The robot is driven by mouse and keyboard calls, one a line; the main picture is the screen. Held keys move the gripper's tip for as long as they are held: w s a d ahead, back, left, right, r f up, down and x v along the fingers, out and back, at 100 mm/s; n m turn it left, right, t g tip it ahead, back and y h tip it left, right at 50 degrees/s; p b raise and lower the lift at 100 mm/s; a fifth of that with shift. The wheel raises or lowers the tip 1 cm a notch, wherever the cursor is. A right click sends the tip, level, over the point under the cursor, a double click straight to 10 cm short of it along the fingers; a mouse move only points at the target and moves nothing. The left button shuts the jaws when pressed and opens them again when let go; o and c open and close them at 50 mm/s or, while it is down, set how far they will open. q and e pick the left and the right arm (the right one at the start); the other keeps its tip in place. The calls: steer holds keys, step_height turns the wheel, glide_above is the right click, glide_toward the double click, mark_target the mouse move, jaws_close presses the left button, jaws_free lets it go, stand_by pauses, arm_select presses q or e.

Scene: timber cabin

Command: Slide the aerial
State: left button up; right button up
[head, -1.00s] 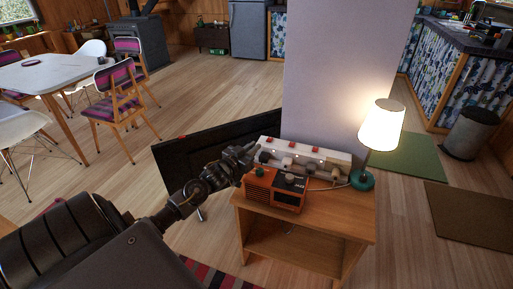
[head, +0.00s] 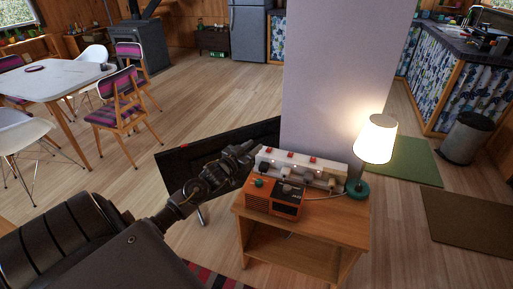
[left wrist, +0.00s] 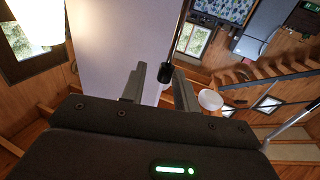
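A small orange radio (head: 273,197) stands on the wooden side table, with a green knob and a dark dial on top. In the left wrist view a thin dark rod with a black tip, apparently the aerial (left wrist: 166,72), comes down from the top edge. Its tip lies between the fingers of my left gripper (left wrist: 158,86), with room visible on both sides. In the head view my left gripper (head: 249,152) is open just behind and left of the radio; the aerial is too thin to make out there. My right gripper is not in view.
A white strip (head: 300,164) with red switches and plugs lies behind the radio on the side table (head: 342,227). A lit lamp (head: 375,140) stands at its right. A pale pillar (head: 340,80) rises behind. A dark panel (head: 180,161) leans behind my left arm.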

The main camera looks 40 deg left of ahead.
arm_select(q)
steer(key=shift+s+f, duration=0.1)
steer(key=shift+s, duration=0.05)
steer(key=s+b, duration=0.1)
steer(key=s, duration=0.9)
steer(key=shift+s+d+r, duration=0.2)
steer(key=shift+s, duration=0.1)
steer(key=shift+f, duration=0.1)
